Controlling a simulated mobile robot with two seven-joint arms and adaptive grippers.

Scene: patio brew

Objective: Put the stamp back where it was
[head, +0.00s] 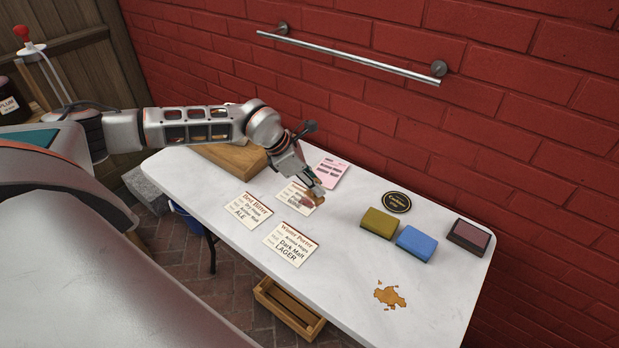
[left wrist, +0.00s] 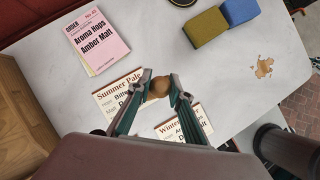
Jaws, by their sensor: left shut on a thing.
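My left gripper (head: 312,190) is shut on the stamp, over the Summer Pale card (head: 288,191). The stamp's round wooden knob (left wrist: 160,86) shows between the fingertips in the left wrist view; the gripper hides much of the rest. I cannot tell whether the stamp touches the card. The ink pad (head: 469,237), dark-framed with a dull pink top, lies at the table's right end, well away from the gripper.
The Best Bitter card (head: 249,209), Winter Porter card (head: 290,244) and pink order sheet (head: 332,171) lie near the gripper. Olive (head: 379,222) and blue (head: 415,243) sponges, a round black coaster (head: 397,202) and a brown spill (head: 390,295) are farther right. A wooden block (head: 232,157) sits left.

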